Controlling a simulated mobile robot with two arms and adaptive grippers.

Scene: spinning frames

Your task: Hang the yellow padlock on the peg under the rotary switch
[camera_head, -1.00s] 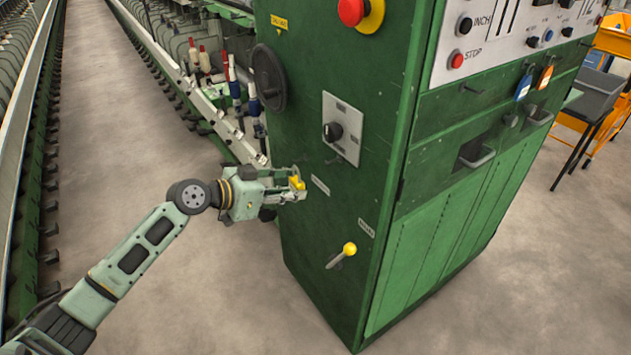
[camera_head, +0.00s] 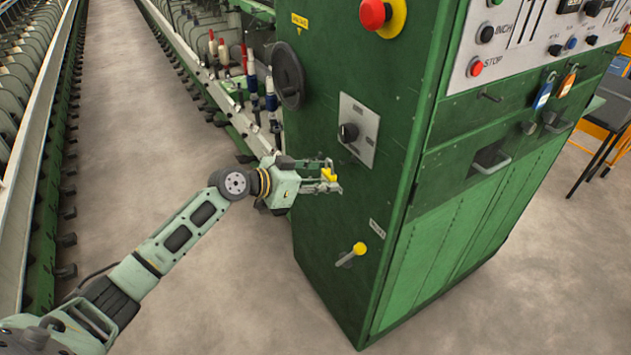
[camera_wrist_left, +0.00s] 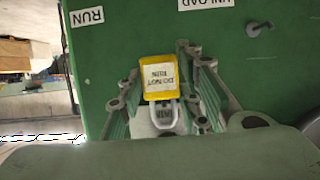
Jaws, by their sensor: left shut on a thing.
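My left gripper (camera_head: 331,178) is shut on the yellow padlock (camera_head: 328,174) in front of the green cabinet side, below and slightly left of the rotary switch (camera_head: 348,132). In the left wrist view, the padlock (camera_wrist_left: 159,78) sits between the fingers of my left gripper (camera_wrist_left: 160,68); its white label reads "DO NOT RUN" upside down. Its grey shackle (camera_wrist_left: 167,112) points toward the wrist. A small grey peg (camera_wrist_left: 258,28) juts from the green panel, apart from the padlock, near a partly cut-off label. In the head view I cannot make out this peg. My right gripper is out of view.
A lever with a yellow knob (camera_head: 359,248) is below the gripper. A black handwheel (camera_head: 288,75) and a red emergency button (camera_head: 374,13) stick out above. Spinning machinery (camera_head: 215,60) stands behind at left. The floor aisle (camera_head: 130,130) is clear.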

